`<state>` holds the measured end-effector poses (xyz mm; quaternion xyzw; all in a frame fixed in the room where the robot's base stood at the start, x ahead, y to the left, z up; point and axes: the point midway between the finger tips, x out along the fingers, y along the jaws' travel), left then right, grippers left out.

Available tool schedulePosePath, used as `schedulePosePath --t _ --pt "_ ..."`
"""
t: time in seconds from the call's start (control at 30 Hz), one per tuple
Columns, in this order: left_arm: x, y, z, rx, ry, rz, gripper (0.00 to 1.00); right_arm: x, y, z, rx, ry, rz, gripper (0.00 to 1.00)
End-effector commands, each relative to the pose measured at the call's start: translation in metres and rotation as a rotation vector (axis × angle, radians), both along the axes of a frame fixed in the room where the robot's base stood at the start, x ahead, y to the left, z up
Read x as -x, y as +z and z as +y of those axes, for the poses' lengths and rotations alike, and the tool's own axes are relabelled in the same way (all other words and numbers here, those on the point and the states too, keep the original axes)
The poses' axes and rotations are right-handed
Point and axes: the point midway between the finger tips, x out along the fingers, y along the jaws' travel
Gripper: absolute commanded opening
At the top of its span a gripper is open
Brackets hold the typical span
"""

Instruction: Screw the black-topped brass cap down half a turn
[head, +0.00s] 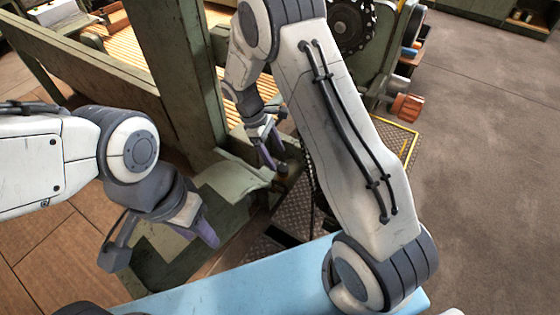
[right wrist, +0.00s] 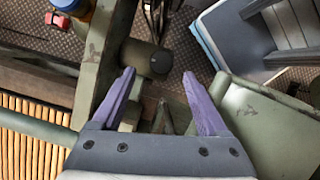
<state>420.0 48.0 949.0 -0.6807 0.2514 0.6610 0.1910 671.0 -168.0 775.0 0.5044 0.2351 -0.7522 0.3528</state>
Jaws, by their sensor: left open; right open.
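A small dark-topped, brownish cylinder (head: 282,170), likely the black-topped brass cap, shows in the head view just beside my right gripper (head: 267,158). In the right wrist view my right gripper (right wrist: 158,82) has its two purple fingers spread with nothing between them. A dark round end (right wrist: 161,62) of a greenish cylinder lies just beyond those fingertips; I cannot tell for sure whether it is the cap. My left gripper (head: 207,232) hangs low at the left, open and empty, apart from the cylinder.
A green post (head: 180,65) and beam frame stand behind my right gripper, with a slatted wooden surface (head: 128,45) beyond. A pale green plate (head: 235,180) lies close below the gripper. A toothed black wheel (head: 352,22) is at the top. Open floor (head: 490,150) lies to the right.

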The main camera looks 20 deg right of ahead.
Motion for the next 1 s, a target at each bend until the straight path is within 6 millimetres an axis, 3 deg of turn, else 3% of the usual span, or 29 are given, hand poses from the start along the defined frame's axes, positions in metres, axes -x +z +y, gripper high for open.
schedulePosePath --t 0.1,0.3,0.9,1.0 --pt "0.0 0.001 0.0 0.0 0.0 0.0 0.46 -0.007 0.023 0.008 -0.001 0.001 -0.005 0.77" --pt "0.0 0.002 0.0 0.0 0.0 0.0 0.46 -0.013 0.046 0.015 -0.001 0.0 -0.002 0.77" --pt "0.0 0.002 0.0 0.0 0.0 0.0 0.46 -0.014 0.052 0.017 -0.001 0.0 -0.001 0.77" --pt "0.0 0.006 0.0 0.0 0.0 0.0 0.46 -0.009 0.064 0.024 -0.009 -0.003 -0.015 0.77"
